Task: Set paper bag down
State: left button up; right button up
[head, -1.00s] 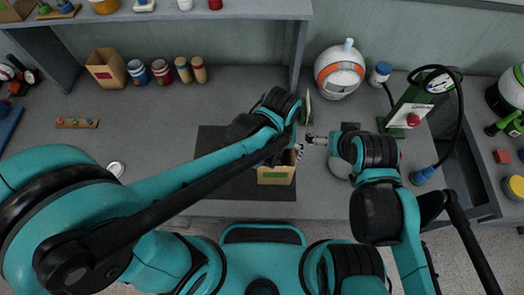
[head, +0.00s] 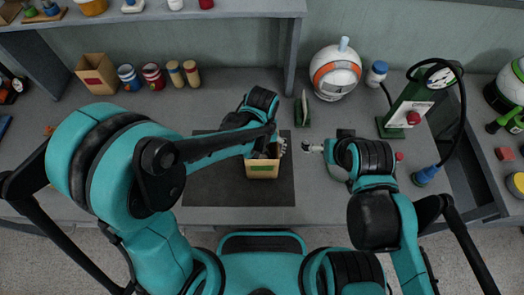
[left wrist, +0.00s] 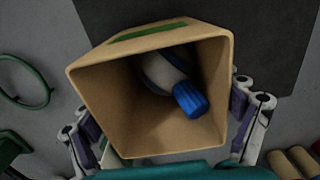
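An open-topped brown paper bag (head: 263,170) with a green label is over the dark mat (head: 225,188), near its right part. In the left wrist view the bag (left wrist: 110,95) fills the middle, and a white bottle with a blue cap (left wrist: 190,100) lies inside it. My left gripper (head: 279,147) has its fingers on both sides of the bag, gripping it; they also show in the left wrist view (left wrist: 165,140). I cannot tell whether the bag's bottom touches the mat. My right gripper (head: 308,147) is to the right of the bag, apart from it and empty; its finger opening is unclear.
Another paper bag (head: 97,73), several jars (head: 153,76) and a round white-orange device (head: 335,75) stand along the back. A green gauge stand (head: 408,105) with a hose is at the right. The left part of the mat is clear.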

pick_arm(q)
jog(key=shift+o, duration=0.3)
notch_tip(320, 180, up, 12)
jog(key=p, duration=0.4)
jog(key=s+a+r+t, duration=0.2)
jog(key=a+r+t, duration=0.1)
jog(key=a, duration=0.6)
jog(key=s+a+r+t, duration=0.3)
jog(key=a+t, duration=0.1)
jog(key=a, duration=0.5)
jog(key=shift+s, duration=0.15)
jog(key=shift+f, duration=0.15)
